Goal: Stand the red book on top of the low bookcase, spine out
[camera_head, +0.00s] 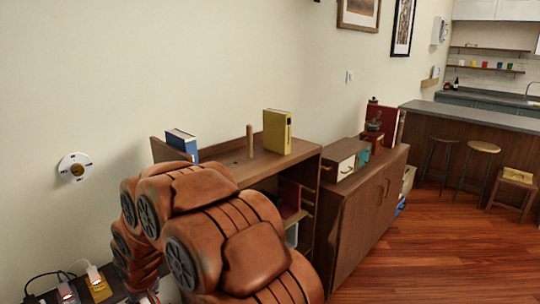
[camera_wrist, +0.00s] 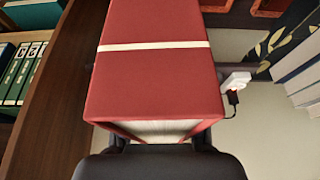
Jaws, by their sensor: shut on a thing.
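The red book (camera_wrist: 155,75) fills the middle of the wrist view. It has a cream band across its cover face and pale page edges facing the camera. My gripper (camera_wrist: 160,140) is shut on it; the book hides most of the fingers. In the head view my arm hides the gripper. The low bookcase (camera_head: 262,170) stands against the wall there, with a yellow book (camera_head: 277,132), a wooden peg (camera_head: 249,141) and a blue book (camera_head: 181,142) on its top. A dark red thing (camera_head: 290,198) shows at its open front; I cannot tell whether it is the held book.
A cabinet (camera_head: 362,218) beside the bookcase bears a small drawer box (camera_head: 343,160), a coffee grinder (camera_head: 374,122) and another red book (camera_head: 390,122). Bare top shows between peg and blue book. Green binders (camera_wrist: 22,75) stand left in the wrist view.

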